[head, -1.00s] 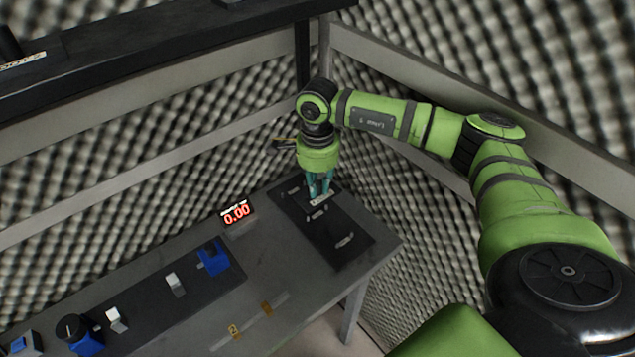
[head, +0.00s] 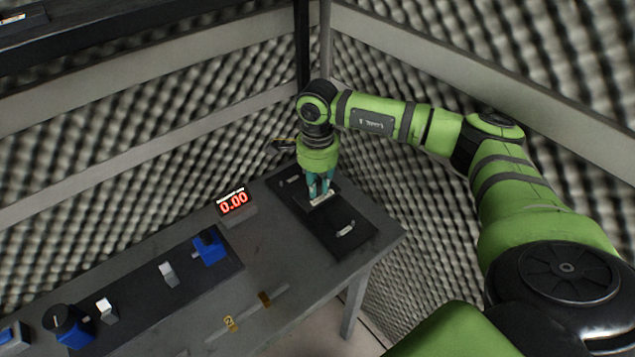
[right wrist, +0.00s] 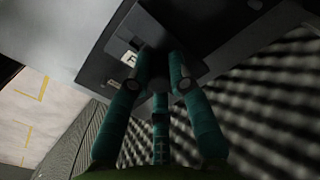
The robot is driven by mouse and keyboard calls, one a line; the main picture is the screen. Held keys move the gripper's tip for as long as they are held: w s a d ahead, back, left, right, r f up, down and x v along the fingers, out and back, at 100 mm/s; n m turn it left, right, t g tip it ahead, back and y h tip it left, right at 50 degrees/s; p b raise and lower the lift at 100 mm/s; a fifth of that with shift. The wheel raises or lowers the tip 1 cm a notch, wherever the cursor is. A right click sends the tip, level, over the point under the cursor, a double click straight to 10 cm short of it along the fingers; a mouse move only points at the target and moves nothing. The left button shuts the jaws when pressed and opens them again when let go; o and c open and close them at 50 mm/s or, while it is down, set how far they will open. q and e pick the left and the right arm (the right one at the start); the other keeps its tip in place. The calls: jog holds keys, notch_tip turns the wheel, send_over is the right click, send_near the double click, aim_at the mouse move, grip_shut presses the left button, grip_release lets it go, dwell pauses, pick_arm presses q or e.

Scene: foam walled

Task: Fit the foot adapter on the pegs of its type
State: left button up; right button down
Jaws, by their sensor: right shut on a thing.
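My right gripper (head: 320,190) points down over the dark mat (head: 352,258) at the table's right end. It is shut on a small pale grey piece, the foot adapter (head: 322,199), held low over the middle of the mat. I cannot tell whether it touches what is beneath; the pegs under it are hidden. Another pale fixture (head: 346,229) sits nearer on the mat, and a small one (head: 292,181) at its far end. My left gripper is not in view.
A red-digit display (head: 234,203) reading 0.00 stands left of the mat. A second dark strip (head: 190,290) carries blue devices (head: 209,247) and pale blocks (head: 168,273). Foam walls (head: 400,120) close in behind and right.

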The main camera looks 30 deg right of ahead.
jog(key=shift+b, duration=0.45)
dwell(1.2)
jog(key=shift+f+b, duration=1.15)
jog(key=shift+f, duration=0.2)
jog(key=c, duration=1.1)
grip_release()
jog(key=shift+o, duration=0.2)
